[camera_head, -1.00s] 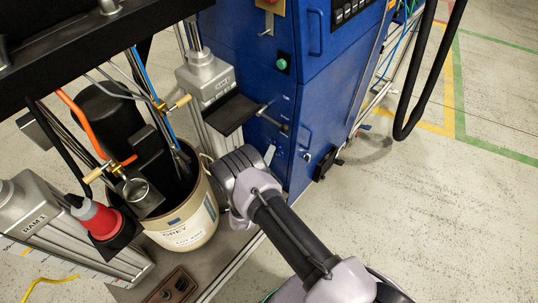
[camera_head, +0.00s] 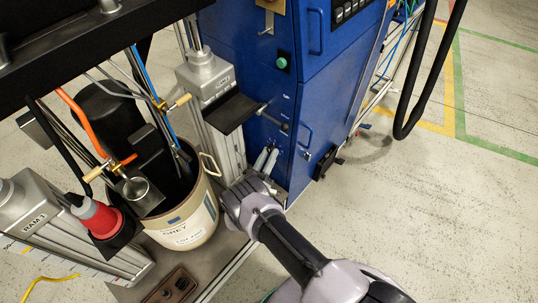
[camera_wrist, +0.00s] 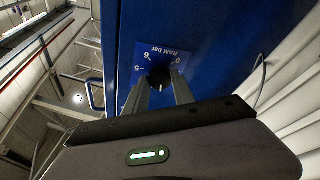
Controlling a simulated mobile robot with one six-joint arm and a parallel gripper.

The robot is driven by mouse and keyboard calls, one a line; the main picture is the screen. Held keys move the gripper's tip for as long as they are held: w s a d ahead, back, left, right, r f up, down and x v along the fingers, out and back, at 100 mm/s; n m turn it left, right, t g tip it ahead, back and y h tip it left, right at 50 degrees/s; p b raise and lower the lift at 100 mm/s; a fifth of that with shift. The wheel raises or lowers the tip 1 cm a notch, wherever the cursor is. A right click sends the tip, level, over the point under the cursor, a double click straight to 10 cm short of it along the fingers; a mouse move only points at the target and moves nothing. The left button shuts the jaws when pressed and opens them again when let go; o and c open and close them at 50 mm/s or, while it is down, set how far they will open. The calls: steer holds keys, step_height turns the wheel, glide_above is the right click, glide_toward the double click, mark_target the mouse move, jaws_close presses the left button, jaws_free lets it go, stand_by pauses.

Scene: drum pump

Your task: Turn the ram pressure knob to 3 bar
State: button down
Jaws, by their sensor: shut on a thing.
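The ram pressure knob (camera_wrist: 159,76) is small and black with a pale pointer mark. It sits on a blue scale plate (camera_wrist: 149,54) marked "RAM bar", where 0, 5 and 6 can be read; the rest of the scale is hidden. My gripper (camera_wrist: 161,82) has one finger on each side of the knob and is shut on it. In the head view, my gripper (camera_head: 268,157) reaches the lower front of the blue cabinet (camera_head: 250,60), and the knob cannot be made out there. I cannot tell the exact pressure setting.
A grey ram column (camera_head: 212,85) with a black bracket (camera_head: 232,113) stands left of my gripper. A drum (camera_head: 190,228) with hoses stands further left. A lever (camera_head: 270,115) projects from the cabinet above my gripper. The floor to the right (camera_head: 440,210) is clear.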

steer(key=shift+f+m+h, duration=0.1)
steer(key=shift+m+h, duration=0.5)
steer(key=shift+m, duration=0.7)
steer(key=c, duration=1.1)
jaws_free()
steer(key=shift+o, duration=0.2)
